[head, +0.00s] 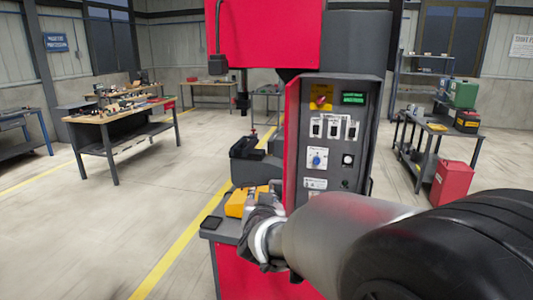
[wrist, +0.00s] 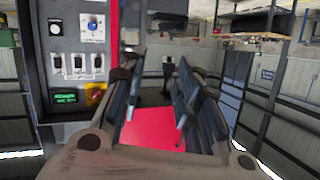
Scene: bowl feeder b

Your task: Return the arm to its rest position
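My arm reaches in from the lower right of the head view, and my gripper (head: 262,215) is at the left edge of the machine's control panel (head: 338,140). My own forearm partly hides it there. In the wrist view, two dark fingers of my gripper (wrist: 157,88) stand apart with a clear gap and nothing between them. The control panel also shows upside down at the left of the wrist view (wrist: 60,48), beside the fingers.
A workbench (head: 118,118) stands left, and a side table (head: 445,132) and red bin (head: 452,184) stand right. The floor at left is open.

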